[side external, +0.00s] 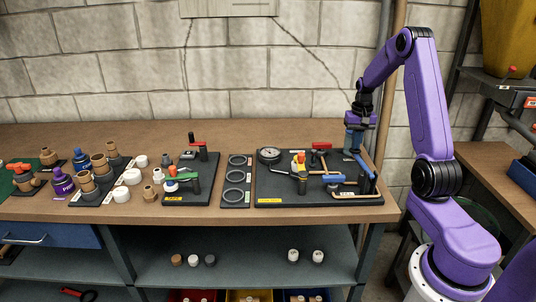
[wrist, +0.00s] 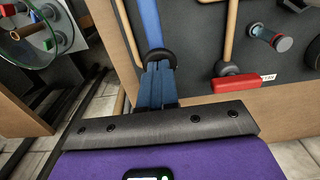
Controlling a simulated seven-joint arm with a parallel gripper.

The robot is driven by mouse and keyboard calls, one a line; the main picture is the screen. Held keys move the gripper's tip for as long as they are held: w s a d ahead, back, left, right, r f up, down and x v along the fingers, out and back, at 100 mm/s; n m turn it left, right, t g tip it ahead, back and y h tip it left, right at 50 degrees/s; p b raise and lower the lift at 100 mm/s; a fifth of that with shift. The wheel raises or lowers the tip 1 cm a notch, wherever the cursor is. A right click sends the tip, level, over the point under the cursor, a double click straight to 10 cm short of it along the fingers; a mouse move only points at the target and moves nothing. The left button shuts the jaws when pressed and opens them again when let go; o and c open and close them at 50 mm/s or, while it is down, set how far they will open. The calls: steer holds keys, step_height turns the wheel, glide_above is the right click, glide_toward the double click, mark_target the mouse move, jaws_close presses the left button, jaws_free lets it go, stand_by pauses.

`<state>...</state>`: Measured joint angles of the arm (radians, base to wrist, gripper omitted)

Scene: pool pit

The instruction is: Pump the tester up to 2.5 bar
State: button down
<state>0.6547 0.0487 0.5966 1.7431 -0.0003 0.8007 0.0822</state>
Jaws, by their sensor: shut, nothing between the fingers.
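The tester is a dark board (side external: 262,196) at the right end of the bench, with a round gauge (side external: 270,155) on its left; the needle is too small to read. A blue lever (side external: 366,168) with a black knob stands at the board's right edge; it also shows in the wrist view (wrist: 147,22), its black knob (wrist: 160,58) right at my fingertips. My gripper (side external: 352,150) points down over the knob, its blue fingers shut together with nothing between them; it also shows in the wrist view (wrist: 160,70). I cannot tell whether they touch the knob.
The wall is close behind; the bench's right edge is near.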

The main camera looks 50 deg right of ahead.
steer(key=shift+f, duration=0.85)
steer(key=shift+r, duration=1.95)
